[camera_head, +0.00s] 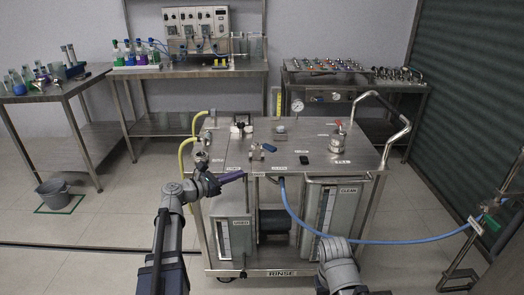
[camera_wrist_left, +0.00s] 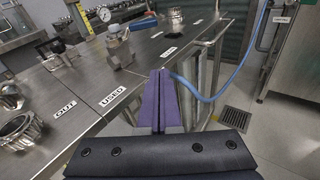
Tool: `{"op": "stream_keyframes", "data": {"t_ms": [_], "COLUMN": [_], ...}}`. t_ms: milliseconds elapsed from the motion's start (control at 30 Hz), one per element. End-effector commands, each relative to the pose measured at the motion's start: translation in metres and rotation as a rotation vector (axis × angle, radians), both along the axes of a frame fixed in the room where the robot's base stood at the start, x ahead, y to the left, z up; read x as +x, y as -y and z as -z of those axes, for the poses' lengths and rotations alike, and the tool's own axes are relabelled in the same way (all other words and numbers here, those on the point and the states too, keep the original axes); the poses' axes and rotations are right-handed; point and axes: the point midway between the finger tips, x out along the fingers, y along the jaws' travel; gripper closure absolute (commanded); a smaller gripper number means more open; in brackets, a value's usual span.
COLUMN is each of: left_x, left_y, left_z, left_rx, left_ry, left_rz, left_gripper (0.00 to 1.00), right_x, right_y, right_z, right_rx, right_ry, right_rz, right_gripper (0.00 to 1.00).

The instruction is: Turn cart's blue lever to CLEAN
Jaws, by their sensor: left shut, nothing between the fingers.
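The steel cart (camera_head: 225,140) stands in the middle of the head view. A USED label (camera_wrist_left: 113,97) lies nearer; another label (camera_wrist_left: 168,51), too small to read surely, lies farther along. My left gripper (camera_head: 242,175), with purple fingers, is shut and empty at the cart's front edge, apart from the lever. My right gripper is out of view.
A blue hose (camera_head: 370,241) runs from the cart's front to the right. A metal pot with a red top (camera_head: 338,137) and a small black object (camera_head: 305,160) sit on the cart top. Side benches hold glassware and pumps. Floor at the left is mostly clear around a bucket (camera_head: 53,193).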

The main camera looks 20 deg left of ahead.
Motion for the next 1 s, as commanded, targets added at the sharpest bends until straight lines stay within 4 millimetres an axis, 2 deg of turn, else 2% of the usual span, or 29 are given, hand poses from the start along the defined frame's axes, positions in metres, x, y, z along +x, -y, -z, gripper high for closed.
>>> {"op": "stream_keyframes", "data": {"t_ms": [100,200,467,1000], "left_x": [-0.009,-0.012,-0.005,0.081], "left_y": [-0.014,-0.020,-0.017,0.036], "left_z": [-0.020,-0.028,-0.030,-0.030], "left_rx": [-0.100,-0.141,-0.151,-0.149], "left_ry": [0.046,0.066,0.070,0.069], "left_rz": [-0.042,-0.056,-0.056,-0.054], "left_gripper": [1.00,1.00,1.00,1.00], "right_x": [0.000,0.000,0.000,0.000], "right_y": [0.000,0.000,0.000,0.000], "right_z": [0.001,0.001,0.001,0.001], "right_rx": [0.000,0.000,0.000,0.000], "right_ry": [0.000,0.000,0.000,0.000], "right_rz": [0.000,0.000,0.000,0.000], "right_gripper": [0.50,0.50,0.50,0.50]}}
